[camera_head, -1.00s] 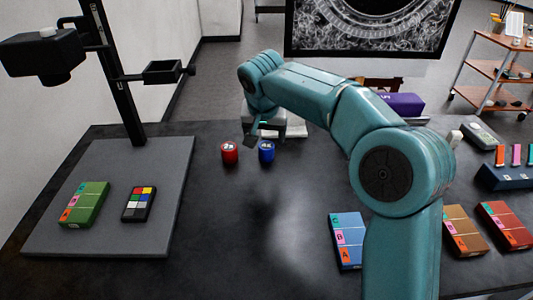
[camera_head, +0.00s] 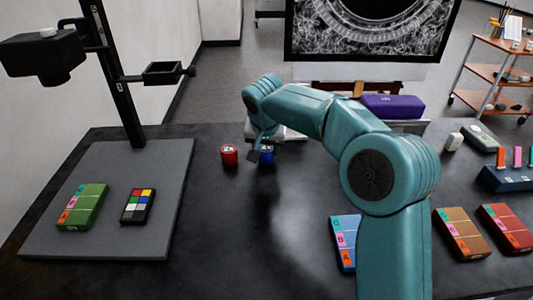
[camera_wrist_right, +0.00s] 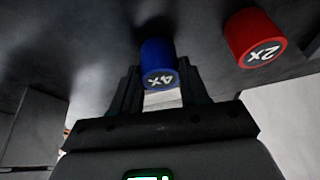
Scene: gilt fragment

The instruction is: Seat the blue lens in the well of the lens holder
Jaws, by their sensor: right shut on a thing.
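The blue lens (camera_head: 267,158), marked 4x, stands on the dark table next to the red lens (camera_head: 229,155). In the right wrist view the blue lens (camera_wrist_right: 157,55) is between the fingers of my right gripper (camera_wrist_right: 160,82), which is shut on it. The red lens (camera_wrist_right: 256,38), marked 2x, is to its right there. In the head view my right gripper (camera_head: 262,142) partly covers the blue lens. The lens holder (camera_head: 163,73) is a black square frame on the upright post at the left, above the table. My left gripper is not in view.
The post rises from a grey board (camera_head: 105,240) carrying a green box (camera_head: 82,206) and a colour checker (camera_head: 138,206). A black camera head (camera_head: 45,55) hangs at the upper left. Several coloured boxes lie at the right. The middle of the table is clear.

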